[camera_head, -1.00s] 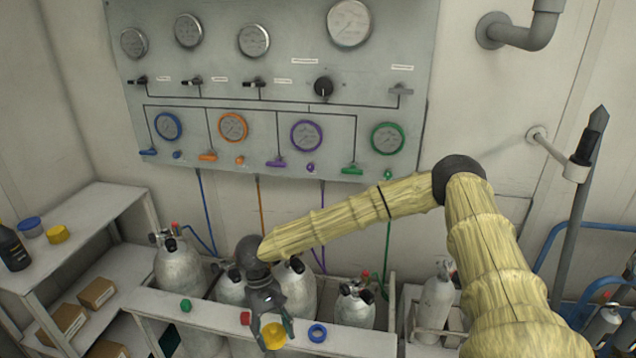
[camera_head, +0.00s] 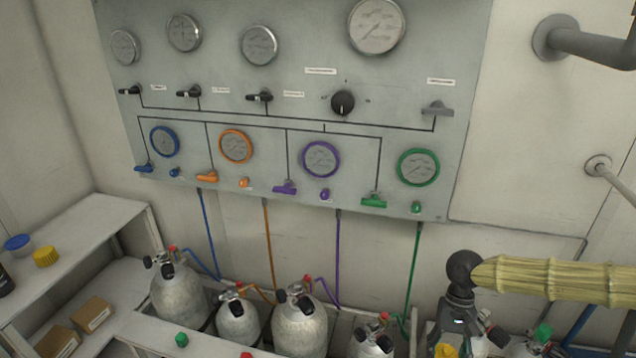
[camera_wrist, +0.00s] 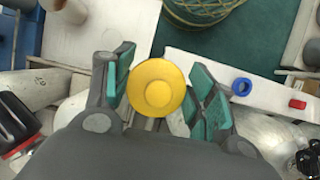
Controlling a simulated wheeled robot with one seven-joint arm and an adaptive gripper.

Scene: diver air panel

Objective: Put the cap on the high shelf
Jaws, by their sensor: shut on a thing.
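My gripper (camera_head: 462,345) is low at the right of the head view, partly cut off by the bottom edge. It is shut on a round yellow cap (camera_head: 445,351). In the wrist view the cap (camera_wrist: 158,88) sits between the green pads of my gripper (camera_wrist: 160,92). The white high shelf (camera_head: 88,228) stands at the far left, well away from my gripper. A blue cap (camera_head: 18,243) and another yellow cap (camera_head: 45,257) stand on it.
Grey cylinders (camera_head: 299,325) stand in a white rack under the gauge panel (camera_head: 290,105), with coloured hoses above them. A green cap (camera_head: 181,340) is on the rack's front ledge. A blue ring (camera_wrist: 241,86) and a red cap (camera_wrist: 297,104) show in the wrist view.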

